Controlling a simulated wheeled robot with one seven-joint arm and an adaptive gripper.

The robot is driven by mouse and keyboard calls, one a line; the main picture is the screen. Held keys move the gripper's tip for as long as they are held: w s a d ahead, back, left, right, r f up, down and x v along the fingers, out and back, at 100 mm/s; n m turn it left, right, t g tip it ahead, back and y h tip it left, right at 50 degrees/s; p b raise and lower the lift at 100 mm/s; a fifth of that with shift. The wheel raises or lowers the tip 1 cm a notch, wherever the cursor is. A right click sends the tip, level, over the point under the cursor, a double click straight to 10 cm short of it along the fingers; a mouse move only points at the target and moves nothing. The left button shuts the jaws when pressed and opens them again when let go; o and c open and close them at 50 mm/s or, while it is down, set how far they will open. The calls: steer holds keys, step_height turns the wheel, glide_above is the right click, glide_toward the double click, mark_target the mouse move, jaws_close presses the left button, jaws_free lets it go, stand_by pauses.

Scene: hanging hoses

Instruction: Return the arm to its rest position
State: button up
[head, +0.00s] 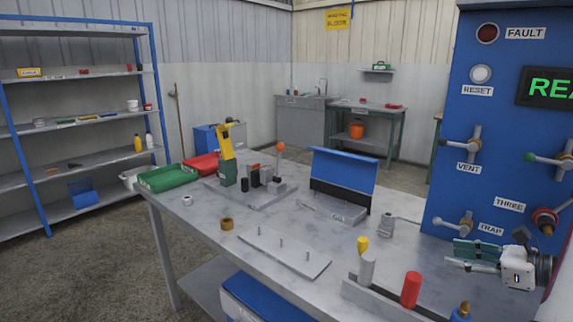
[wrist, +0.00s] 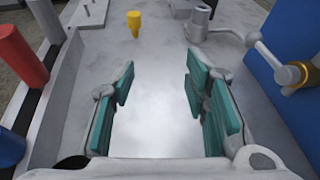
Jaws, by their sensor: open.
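My gripper (head: 462,256) is at the lower right of the head view, over the right end of the workbench (head: 400,262) and in front of the blue panel (head: 455,110). Its fingers point left in that view. In the wrist view my gripper (wrist: 158,95) shows two teal-padded fingers spread wide apart. Nothing is between them but bare grey bench top below. The jaws are open and empty, and no hose shows in either view.
The TRAP valve handle (head: 455,224) sticks out close above my gripper. A red cylinder (head: 411,290), a grey cylinder (head: 367,268) and a yellow peg (head: 362,245) stand left of it. A blue board (head: 343,172) stands farther back. Open floor lies at left (head: 75,270).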

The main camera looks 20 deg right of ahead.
steer(key=a+r+n+g+y+p, duration=0.1)
steer(key=a+r+n+g+p, duration=0.2)
steer(key=a, duration=0.5)
steer(key=a+r+n+g+y, duration=0.1)
steer(key=a+r+n+g, duration=0.1)
steer(key=a+r+n, duration=0.55)
steer(key=a+r+n+g+y+p, duration=0.1)
steer(key=a+r+n+g+p, duration=0.15)
steer(key=a, duration=0.65)
steer(key=s+a+r+n+h+p, duration=0.3)
steer(key=s+a+r+n+h, duration=0.1)
steer(key=s+n, duration=0.4)
steer(key=s+a+r+n+g+h+p, duration=0.1)
steer(key=s+a+r+n+h+p, duration=0.1)
steer(key=s+a+r+n+h, duration=0.2)
steer(key=s+a+r+n, duration=0.2)
steer(key=s+a+n, duration=0.2)
steer(key=n, duration=0.2)
steer(key=shift+s+p, duration=0.4)
